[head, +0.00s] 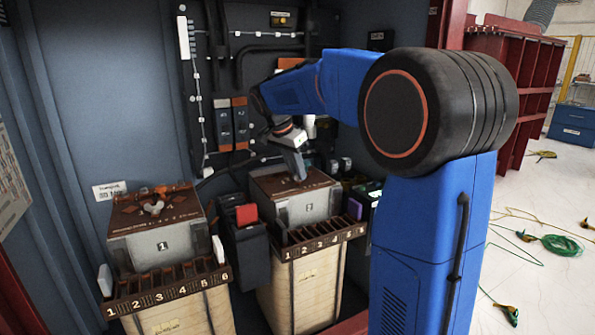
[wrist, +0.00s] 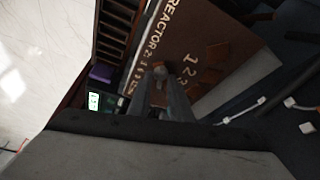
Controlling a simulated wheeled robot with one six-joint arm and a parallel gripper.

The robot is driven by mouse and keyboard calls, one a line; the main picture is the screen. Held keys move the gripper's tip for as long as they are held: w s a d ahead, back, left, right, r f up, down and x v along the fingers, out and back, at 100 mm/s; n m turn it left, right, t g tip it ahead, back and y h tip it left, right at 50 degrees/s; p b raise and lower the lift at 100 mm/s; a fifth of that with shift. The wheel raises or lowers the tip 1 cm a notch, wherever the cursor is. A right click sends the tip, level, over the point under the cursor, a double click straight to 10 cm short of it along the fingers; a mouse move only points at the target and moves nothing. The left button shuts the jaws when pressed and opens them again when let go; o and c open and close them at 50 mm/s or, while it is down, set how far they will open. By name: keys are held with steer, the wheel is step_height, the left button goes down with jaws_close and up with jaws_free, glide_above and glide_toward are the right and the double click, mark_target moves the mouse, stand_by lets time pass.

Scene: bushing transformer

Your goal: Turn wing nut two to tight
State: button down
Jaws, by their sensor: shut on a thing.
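The box marked 2 (head: 308,208) stands on a wooden crate with a numbered rack, to the left of my blue arm. My gripper (head: 300,177) points down onto its brown top, where wing nut two sits. In the wrist view, the fingers of my gripper (wrist: 161,85) are shut around wing nut two (wrist: 160,72), and only a small rounded bit shows between the tips. The brown top (wrist: 205,35) reads "REACTOR 2" with painted numbers. The fingers hide most of the nut, so I cannot tell which number it points to.
The box marked 1 (head: 163,246) stands at the left with its own wing nut (head: 153,207) on top. A dark bin with a red item (head: 246,214) stands between the boxes. The wall panel behind carries pipes and switches. Open floor with green cables (head: 560,244) lies at the right.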

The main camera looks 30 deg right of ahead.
steer(key=shift+w+m+g, duration=0.15)
steer(key=shift+m+g, duration=0.55)
steer(key=shift+m, duration=0.9)
steer(key=c, duration=1.9)
jaws_free()
steer(key=shift+a, duration=0.1)
steer(key=v, duration=1.7)
steer(key=shift+w+a+r, duration=0.1)
